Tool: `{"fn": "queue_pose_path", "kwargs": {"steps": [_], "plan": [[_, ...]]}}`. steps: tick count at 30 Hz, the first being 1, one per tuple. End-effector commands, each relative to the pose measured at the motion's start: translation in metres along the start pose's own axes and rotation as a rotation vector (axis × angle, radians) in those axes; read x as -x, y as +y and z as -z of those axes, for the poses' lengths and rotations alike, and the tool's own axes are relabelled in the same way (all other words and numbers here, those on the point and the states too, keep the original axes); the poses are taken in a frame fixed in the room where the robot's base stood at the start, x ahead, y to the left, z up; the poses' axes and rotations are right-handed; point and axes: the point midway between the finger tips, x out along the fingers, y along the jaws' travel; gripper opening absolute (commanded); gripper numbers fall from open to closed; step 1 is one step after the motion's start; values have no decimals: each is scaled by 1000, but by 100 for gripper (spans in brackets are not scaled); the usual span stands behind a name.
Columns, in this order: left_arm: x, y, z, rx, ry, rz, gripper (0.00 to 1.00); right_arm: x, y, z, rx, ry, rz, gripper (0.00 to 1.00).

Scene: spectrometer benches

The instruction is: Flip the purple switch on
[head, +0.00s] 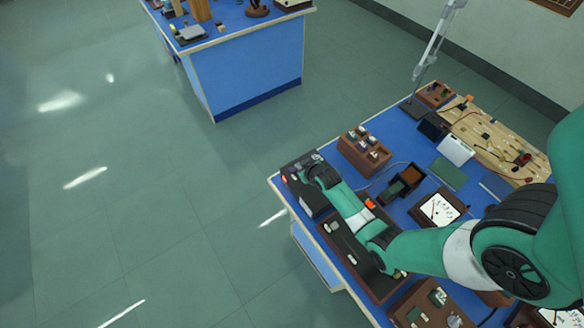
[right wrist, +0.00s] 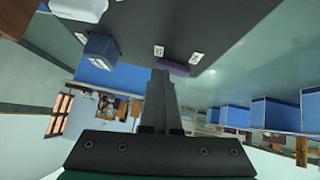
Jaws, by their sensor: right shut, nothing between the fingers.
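The purple switch (right wrist: 174,68) shows in the right wrist view as a low purple piece on a dark panel (right wrist: 225,20), close to two small white labels (right wrist: 158,50). My right gripper (right wrist: 160,76) is shut and empty. Its fingertips appear right beside the purple switch; I cannot tell whether they touch it. In the head view my right arm reaches to the dark box (head: 306,196) at the bench's left end, and its gripper (head: 316,160) is at the box's top. The switch cannot be made out there. My left gripper is not in view.
A blue-grey block (right wrist: 97,48) stands on the panel left of the fingers. The blue bench (head: 378,150) holds a brown rack (head: 362,152), a meter (head: 440,208) and several instruments around my arm. Open floor (head: 130,200) lies to the left.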

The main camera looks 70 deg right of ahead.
Motion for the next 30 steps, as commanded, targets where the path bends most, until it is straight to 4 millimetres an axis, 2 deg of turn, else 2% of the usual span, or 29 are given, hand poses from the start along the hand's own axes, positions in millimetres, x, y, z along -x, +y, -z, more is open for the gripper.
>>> {"fn": "queue_pose_path", "kwargs": {"steps": [18, 30], "plan": [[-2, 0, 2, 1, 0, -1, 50, 3, -18, 2, 6, -5, 6, 0], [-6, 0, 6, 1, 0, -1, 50, 7, -18, 7, 4, -3, 5, 0]]}}
